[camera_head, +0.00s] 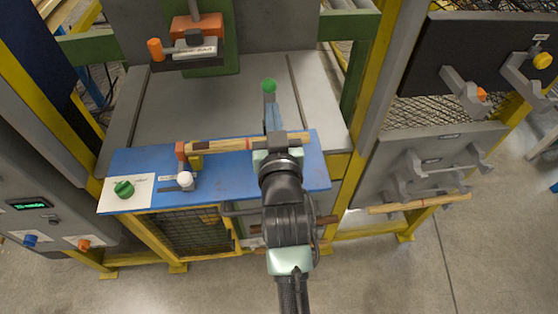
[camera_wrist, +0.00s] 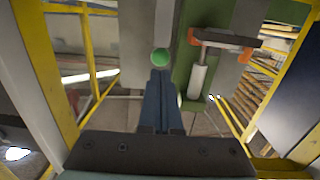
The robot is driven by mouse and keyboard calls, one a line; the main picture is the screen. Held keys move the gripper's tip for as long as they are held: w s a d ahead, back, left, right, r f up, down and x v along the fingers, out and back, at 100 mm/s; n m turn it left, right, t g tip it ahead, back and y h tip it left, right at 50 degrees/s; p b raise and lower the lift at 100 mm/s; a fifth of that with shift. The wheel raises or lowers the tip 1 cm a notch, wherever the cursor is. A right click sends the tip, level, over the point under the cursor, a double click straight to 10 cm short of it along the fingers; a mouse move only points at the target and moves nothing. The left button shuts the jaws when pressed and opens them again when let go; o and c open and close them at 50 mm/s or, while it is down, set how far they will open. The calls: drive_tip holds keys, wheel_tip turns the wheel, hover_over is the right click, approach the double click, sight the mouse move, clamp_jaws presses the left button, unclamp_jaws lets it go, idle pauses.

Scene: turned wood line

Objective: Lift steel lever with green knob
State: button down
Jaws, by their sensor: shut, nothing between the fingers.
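The lever's round green knob (camera_head: 269,85) stands out over the grey machine bed, just beyond the fingers of my gripper (camera_head: 271,107). The lever's steel shaft is largely hidden behind my gripper, and I cannot make out where it is mounted. In the wrist view the green knob (camera_wrist: 161,60) sits right at the tips of my gripper (camera_wrist: 158,74). The blue fingers are together with nothing between them. I cannot tell whether the fingertips touch the knob or shaft.
A press head with an orange knob (camera_head: 155,49) hangs at the back. Yellow posts (camera_head: 383,85) flank the machine bed (camera_head: 200,105).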

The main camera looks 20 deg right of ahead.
drive_tip(key=b+v, duration=0.1)
drive_tip(key=v, duration=0.8)
drive_tip(key=shift+f+b, duration=0.2)
drive_tip(key=shift+b, duration=0.2)
drive_tip(key=shift+s, duration=0.1)
drive_tip(key=w+a+r+n+t+y, duration=0.1)
drive_tip(key=a+r+t, duration=0.25)
drive_tip(key=r, duration=0.95)
drive_tip(key=w+a+r+t+y, duration=0.1)
drive_tip(key=w+a+r+t, duration=0.2)
drive_tip(key=r, duration=0.9)
drive_tip(key=s+a+r+n+t+y, duration=0.1)
drive_tip(key=s+a+r+t, duration=0.1)
drive_tip(key=r, duration=0.6)
drive_tip(key=s+a+r+n+t+y, duration=0.1)
drive_tip(key=s+a+r+t+y, duration=0.1)
drive_tip(key=s+a+r, duration=0.3)
wheel_tip(320, 180, up, 4)
drive_tip(key=shift+s+a+r+n, duration=0.2)
drive_tip(key=shift+s+n, duration=0.1)
drive_tip(key=shift+s, duration=0.8)
